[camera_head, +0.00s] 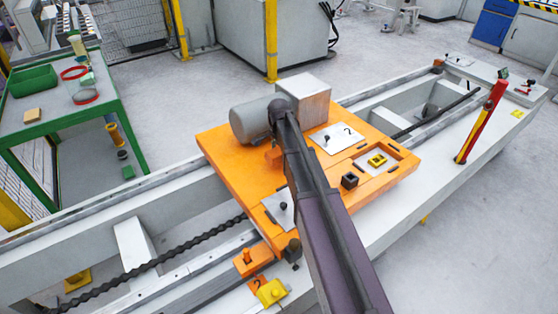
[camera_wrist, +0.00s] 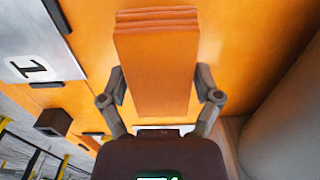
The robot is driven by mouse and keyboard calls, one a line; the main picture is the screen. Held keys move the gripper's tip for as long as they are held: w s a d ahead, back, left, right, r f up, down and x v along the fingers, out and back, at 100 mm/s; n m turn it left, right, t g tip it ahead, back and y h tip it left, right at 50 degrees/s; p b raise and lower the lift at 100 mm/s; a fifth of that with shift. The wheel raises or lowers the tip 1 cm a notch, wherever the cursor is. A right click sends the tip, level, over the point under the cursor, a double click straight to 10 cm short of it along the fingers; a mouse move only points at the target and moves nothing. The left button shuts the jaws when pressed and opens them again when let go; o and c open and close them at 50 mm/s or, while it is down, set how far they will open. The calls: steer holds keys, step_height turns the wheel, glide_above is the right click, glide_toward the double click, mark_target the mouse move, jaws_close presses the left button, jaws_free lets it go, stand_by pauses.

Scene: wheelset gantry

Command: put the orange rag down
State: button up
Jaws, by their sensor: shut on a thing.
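The orange rag (camera_wrist: 155,65) is a folded, layered block in the wrist view. My gripper (camera_wrist: 160,86) is shut on it, one finger on each long side. The rag is in front of the orange carriage plate (camera_wrist: 90,30); I cannot tell whether it touches it. In the head view my arm comes in from the bottom and reaches over the orange carriage plate (camera_head: 225,150). A small orange piece (camera_head: 274,157) at the left of my arm there looks like the rag. The gripper itself is hidden by the arm in the head view.
A grey motor (camera_head: 252,121) and a metal box (camera_head: 305,96) stand at the plate's back edge. A white numbered plate (camera_head: 337,138), a dark square block (camera_head: 349,181) and a yellow part (camera_head: 377,160) are to the right. A green table (camera_head: 50,125) stands left.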

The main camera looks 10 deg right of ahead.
mark_target(279, 159)
steer(key=shift+f+b, duration=1.8)
steer(key=shift+f, duration=0.15)
steer(key=o, duration=0.8)
steer(key=shift+r, duration=0.2)
step_height(279, 159, up, 12)
steer(key=p, duration=1.2)
steer(key=shift+s, duration=0.1)
